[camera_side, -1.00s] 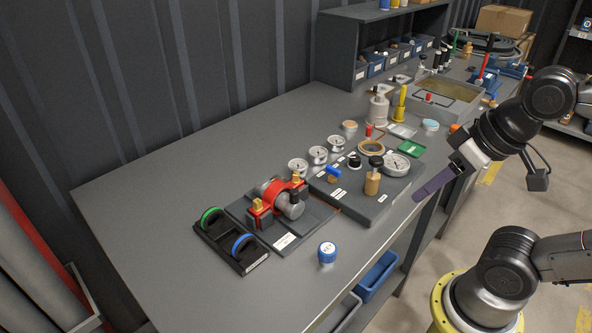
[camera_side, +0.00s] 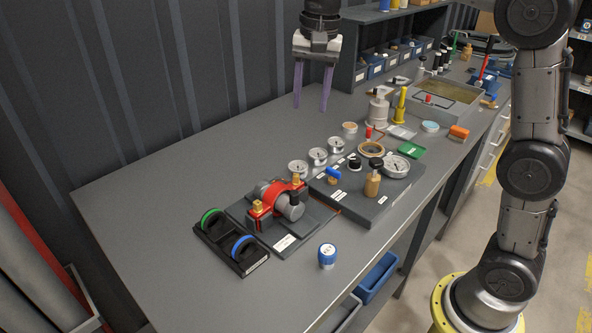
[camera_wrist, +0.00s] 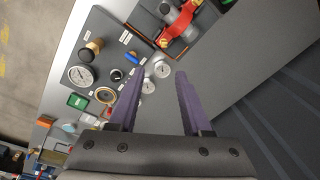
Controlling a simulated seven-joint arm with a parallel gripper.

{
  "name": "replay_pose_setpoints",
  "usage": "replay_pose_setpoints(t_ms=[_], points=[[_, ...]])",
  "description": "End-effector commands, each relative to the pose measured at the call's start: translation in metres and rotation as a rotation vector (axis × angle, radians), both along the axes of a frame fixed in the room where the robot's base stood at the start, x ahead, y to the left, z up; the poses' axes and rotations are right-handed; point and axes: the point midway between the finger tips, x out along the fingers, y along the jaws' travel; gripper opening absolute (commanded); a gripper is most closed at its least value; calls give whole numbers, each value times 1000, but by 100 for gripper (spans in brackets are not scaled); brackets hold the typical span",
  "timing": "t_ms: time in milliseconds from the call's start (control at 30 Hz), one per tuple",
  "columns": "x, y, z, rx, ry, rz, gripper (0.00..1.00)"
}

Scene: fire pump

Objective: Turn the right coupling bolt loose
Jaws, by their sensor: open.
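The red coupling (camera_side: 277,193) spans a grey cylinder on a dark plate. It carries two brass-coloured bolts: the left coupling bolt (camera_side: 257,206) at the near end and the right coupling bolt (camera_side: 296,179) at the far end. My gripper (camera_side: 311,107) hangs high above the back of the bench, beyond the bolts. Its two purple fingers point down, apart and empty. In the wrist view, the fingers (camera_wrist: 161,71) are spread, and the red coupling (camera_wrist: 180,24) shows ahead near the top edge. A brass bolt (camera_wrist: 163,43) shows at its near end.
Three round gauges (camera_side: 318,155) stand right of the coupling. A dark panel (camera_side: 365,212) holds a larger gauge, a blue-handled valve and a brown knob. A black holder (camera_side: 219,232) with green and blue rings lies left. A blue-capped jar (camera_side: 327,255) stands in front. The back left bench is clear.

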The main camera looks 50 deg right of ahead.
Motion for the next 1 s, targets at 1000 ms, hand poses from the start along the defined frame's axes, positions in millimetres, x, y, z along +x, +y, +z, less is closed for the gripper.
replay_pose_setpoints(t_ms=[1000], points=[[35, 4, -169, -3, 114, 11, 49]])
